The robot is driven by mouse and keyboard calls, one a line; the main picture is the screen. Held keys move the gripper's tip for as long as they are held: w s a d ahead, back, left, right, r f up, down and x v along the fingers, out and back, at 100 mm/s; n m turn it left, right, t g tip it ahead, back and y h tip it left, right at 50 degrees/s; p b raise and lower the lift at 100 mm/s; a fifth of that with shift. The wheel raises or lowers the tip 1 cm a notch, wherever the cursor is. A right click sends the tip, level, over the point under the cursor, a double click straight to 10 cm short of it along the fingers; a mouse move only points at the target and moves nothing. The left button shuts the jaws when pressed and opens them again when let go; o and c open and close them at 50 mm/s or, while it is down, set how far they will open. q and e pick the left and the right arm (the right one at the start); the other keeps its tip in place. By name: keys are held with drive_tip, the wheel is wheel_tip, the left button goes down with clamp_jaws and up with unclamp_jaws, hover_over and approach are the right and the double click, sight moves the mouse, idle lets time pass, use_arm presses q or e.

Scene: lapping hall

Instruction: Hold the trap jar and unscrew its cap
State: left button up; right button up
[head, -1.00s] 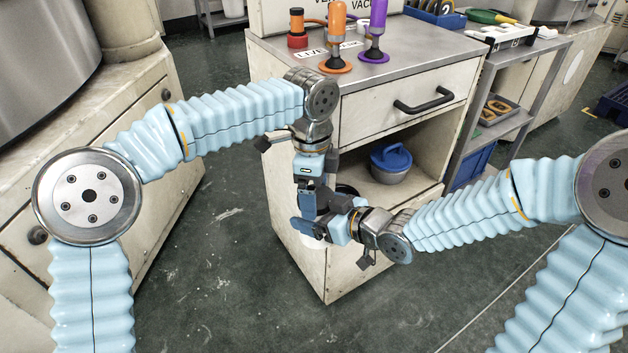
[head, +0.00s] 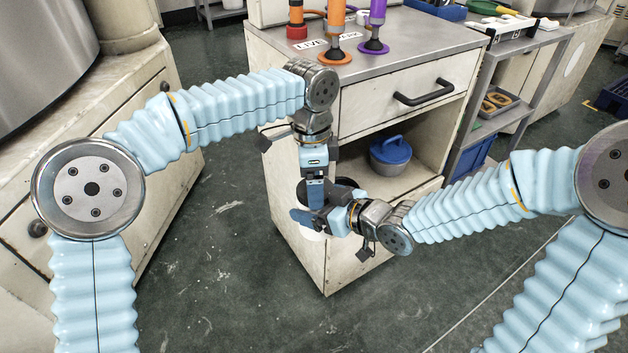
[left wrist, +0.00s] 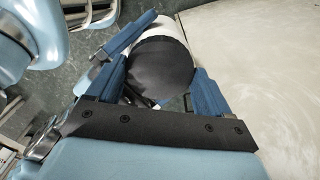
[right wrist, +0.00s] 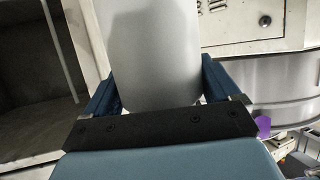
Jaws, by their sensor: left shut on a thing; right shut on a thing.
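The trap jar shows as a white cylinder, its lower part (head: 311,233) peeking out below the grippers in the head view. Its black round cap (left wrist: 163,72) faces the left wrist camera, with the white jar body (left wrist: 172,29) behind it. My left gripper (head: 314,192) reaches down from above, its fingers on both sides of the cap. My right gripper (head: 322,219) comes in from the right and is shut on the jar body, a pale cylinder (right wrist: 157,55) in the right wrist view. The fingers hide much of the jar; I cannot tell how far the cap is turned.
A cream cabinet (head: 300,215) stands just behind the grippers, with a drawer and an open shelf. A blue-lidded pot (head: 390,157) sits on that shelf. Orange (head: 337,20) and purple (head: 376,22) tools stand on top. Open floor (head: 225,270) lies in front.

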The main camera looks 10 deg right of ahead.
use_arm(q)
drive_tip(key=o, duration=1.1)
drive_tip(key=shift+c, duration=0.2)
drive_tip(key=shift+r, duration=2.3)
drive_tip(key=shift+c, duration=0.8)
drive_tip(key=shift+d+r+m, duration=0.15)
drive_tip(key=shift+r+m, duration=0.4)
drive_tip(key=shift+m, duration=0.15)
drive_tip(key=shift+w+r+m, duration=0.2)
drive_tip(key=shift+r+m, duration=0.6)
drive_tip(key=shift+m, duration=0.1)
wheel_tip(320, 180, down, 8)
drive_tip(key=shift+s+r, duration=0.15)
drive_tip(key=shift+r, duration=0.05)
